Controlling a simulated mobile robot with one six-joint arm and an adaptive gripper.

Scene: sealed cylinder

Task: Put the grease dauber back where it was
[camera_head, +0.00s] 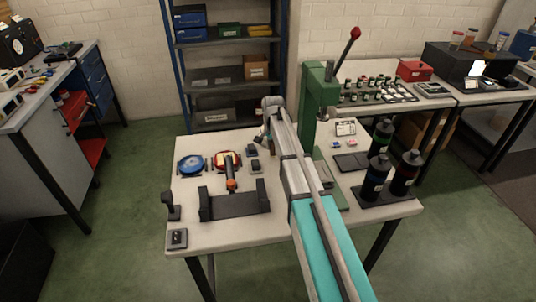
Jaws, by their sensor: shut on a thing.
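My gripper (262,138) is at the far end of my arm, near the back of the white workbench (230,236). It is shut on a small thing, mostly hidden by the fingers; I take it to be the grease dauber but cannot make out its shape. The gripper is right of and behind a round red and yellow tin (226,158). A blue round dish (190,165) sits left of the tin. A dark rod-like part with an orange end (231,183) lies between the tin and a black cradle (234,205).
Small dark blocks (254,165) stand just below the gripper. A green press (321,98) with a red-knobbed lever rises right of my arm. Dark bottles (376,178) stand on a tray at the right. A dark stand (170,206) is at the left edge. The front left bench top is mostly clear.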

